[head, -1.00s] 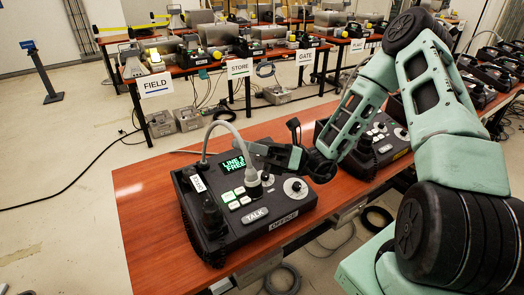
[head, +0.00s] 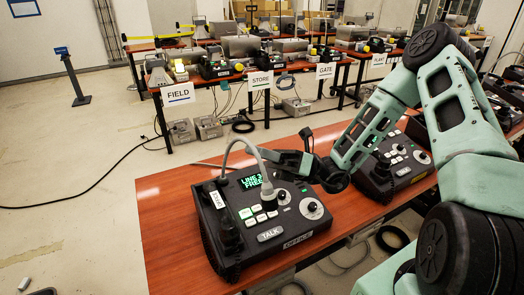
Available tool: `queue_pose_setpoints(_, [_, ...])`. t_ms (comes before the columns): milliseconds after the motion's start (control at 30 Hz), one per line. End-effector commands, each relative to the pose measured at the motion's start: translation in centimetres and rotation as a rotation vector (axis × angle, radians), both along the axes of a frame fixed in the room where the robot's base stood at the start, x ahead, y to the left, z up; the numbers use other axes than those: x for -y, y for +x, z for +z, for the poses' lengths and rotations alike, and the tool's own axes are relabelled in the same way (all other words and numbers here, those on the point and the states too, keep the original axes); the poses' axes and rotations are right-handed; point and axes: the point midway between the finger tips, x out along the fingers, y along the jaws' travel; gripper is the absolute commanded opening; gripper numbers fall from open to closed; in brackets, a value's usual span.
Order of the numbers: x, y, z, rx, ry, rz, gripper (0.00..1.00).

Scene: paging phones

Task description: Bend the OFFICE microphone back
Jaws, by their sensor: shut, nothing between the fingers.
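The OFFICE paging phone is a black console (head: 287,236) with a green screen reading "LINE 3 FREE", white keys, a TALK key and two knobs. Its microphone (head: 239,142) is a grey gooseneck that rises from the console's back left, arches over and bends down toward the front. Its dark tip (head: 267,191) hangs low over the panel, by the keys. My gripper (head: 267,154) is shut and empty. It reaches in from the right at the back of the console, right beside the descending part of the neck. I cannot tell whether they touch.
A black handset (head: 229,234) lies along the console's left side. A second console (head: 392,165) stands to the right on the same red-brown table (head: 165,215), under my arm. The table's left end is bare. Other labelled stations, including FIELD (head: 178,94), stand behind.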

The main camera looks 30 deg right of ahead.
Motion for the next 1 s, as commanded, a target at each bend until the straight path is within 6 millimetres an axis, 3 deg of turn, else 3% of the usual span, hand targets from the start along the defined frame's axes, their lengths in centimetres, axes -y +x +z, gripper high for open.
queue_pose_setpoints(33, [0.0,0.5,1.5,-0.021,0.0,0.0,0.0])
queue_pose_setpoints(400, [0.0,5.5,5.1,-0.223,0.0,0.001,0.0])
queue_pose_setpoints(800, [0.0,11.3,7.1,-0.431,0.001,0.0,0.0])
queue_pose_setpoints(1000, [0.0,13.2,7.4,-0.499,0.002,0.0,0.0])
